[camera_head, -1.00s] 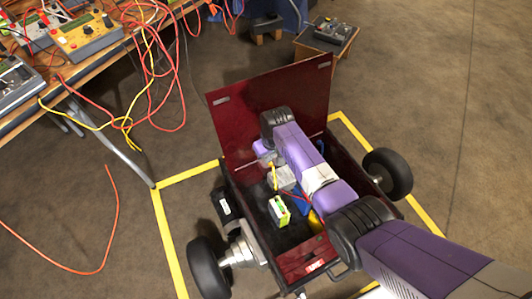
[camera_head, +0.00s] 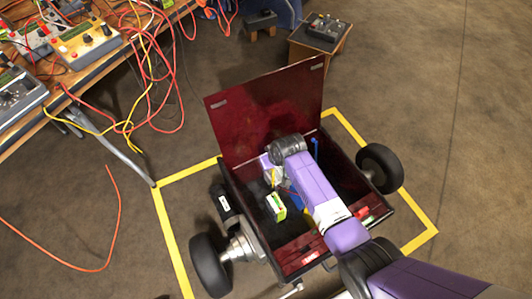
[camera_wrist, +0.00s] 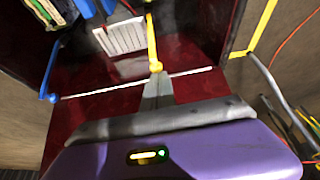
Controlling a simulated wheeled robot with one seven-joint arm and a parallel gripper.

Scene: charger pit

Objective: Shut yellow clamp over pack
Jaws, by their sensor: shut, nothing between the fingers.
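The yellow clamp (camera_wrist: 152,42) shows in the wrist view as a thin upright bar with a rounded end. In the head view it is a small yellow piece (camera_head: 274,177) inside the dark red cart box. A pale grey ribbed block (camera_wrist: 120,37) lies beside it. A green, white and yellow pack (camera_head: 277,206) sits in the box, and its edge shows at the wrist view's top left (camera_wrist: 46,11). My gripper (camera_wrist: 157,76) is shut and empty, its tips at the clamp's rounded end; I cannot tell whether they touch. My arm hides part of the box in the head view.
The box's raised red lid (camera_head: 265,110) stands behind the arm. A blue lever (camera_head: 315,149) rises at the right inside. Wheels flank the cart within yellow floor tape (camera_head: 168,240). A cable-strewn bench (camera_head: 90,65) is at upper left. Floor on the right is clear.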

